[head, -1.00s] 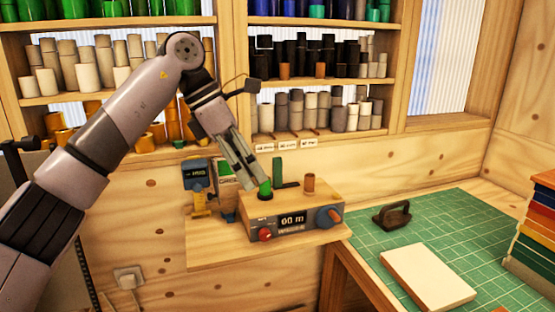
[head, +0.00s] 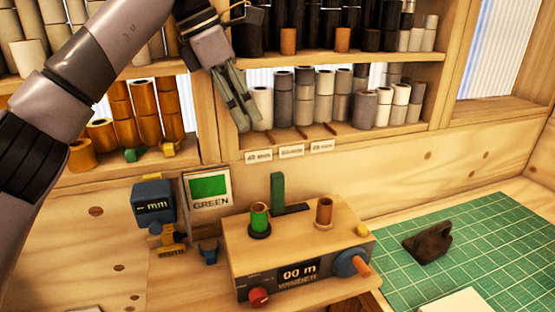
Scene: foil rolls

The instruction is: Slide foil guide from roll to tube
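A green foil roll (head: 260,217) stands upright on the left spindle of the wooden winder (head: 303,247). A bare brown tube (head: 324,211) stands upright on the right spindle. Between them, a little behind, a green upright piece (head: 277,193), which looks like the foil guide, rises at the roll-side end of a dark slot (head: 292,210). My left gripper (head: 250,125) hangs above and left of the guide, in front of the shelf. Its fingers are slightly apart with nothing between them. It touches none of the winder parts. My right gripper is out of view.
The winder's front has a "00 m" display (head: 299,272), a red knob (head: 259,296) and a blue crank (head: 352,263). A gauge (head: 154,205) and a GREEN card (head: 208,190) stand to its left. Shelves of rolls lie behind. A green mat (head: 480,240) is at right.

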